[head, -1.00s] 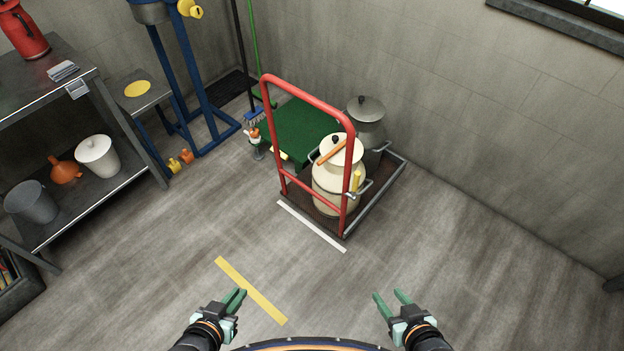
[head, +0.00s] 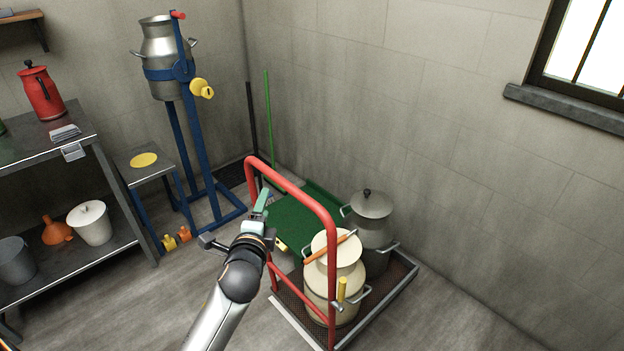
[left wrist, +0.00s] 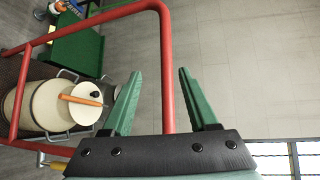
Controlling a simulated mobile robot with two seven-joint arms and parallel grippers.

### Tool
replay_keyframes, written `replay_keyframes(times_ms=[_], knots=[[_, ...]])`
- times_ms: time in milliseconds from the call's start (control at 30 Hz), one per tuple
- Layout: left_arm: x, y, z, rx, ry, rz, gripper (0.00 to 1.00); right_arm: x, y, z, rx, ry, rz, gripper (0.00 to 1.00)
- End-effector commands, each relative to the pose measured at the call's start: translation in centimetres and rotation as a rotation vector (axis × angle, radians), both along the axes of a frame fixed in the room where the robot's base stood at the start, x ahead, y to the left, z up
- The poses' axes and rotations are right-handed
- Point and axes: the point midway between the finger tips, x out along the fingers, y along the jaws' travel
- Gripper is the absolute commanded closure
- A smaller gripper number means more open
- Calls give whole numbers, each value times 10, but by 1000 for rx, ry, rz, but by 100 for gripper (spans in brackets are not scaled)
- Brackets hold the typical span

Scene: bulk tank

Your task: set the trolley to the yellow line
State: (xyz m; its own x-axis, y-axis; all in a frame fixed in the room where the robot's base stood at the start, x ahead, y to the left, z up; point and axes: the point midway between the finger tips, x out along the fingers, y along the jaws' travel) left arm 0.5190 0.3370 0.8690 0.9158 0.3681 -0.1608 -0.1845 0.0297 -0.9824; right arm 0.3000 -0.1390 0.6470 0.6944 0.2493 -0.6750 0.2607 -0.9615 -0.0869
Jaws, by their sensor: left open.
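The trolley (head: 401,297) has a dark bed with a grey rail and a red push handle (head: 300,196). A cream can (head: 333,284) and a grey can (head: 371,225) stand on it. My left gripper (head: 262,203) is at the handle's left side in the head view. In the left wrist view my left gripper (left wrist: 160,92) is open, and the red handle (left wrist: 167,70) shows between its green fingers; I cannot tell whether they touch it. The yellow line and my right gripper are out of view.
A green platform (head: 292,222) stands behind the trolley by the wall. A blue stand (head: 189,150) with a metal can and a dark shelf (head: 84,262) are at the left.

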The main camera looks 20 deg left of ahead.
Motion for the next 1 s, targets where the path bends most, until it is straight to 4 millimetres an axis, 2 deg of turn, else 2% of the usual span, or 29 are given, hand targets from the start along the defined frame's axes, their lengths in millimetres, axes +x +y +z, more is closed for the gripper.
replay_keyframes(times_ms=[100,267,700,1000], knots=[[4,7,7,47,-5,14,41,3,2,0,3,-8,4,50],[17,13,6,55,-4,16,41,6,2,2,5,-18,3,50],[89,43,-6,50,-4,16,41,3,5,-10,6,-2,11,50],[114,54,-9,51,-3,14,41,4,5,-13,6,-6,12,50]])
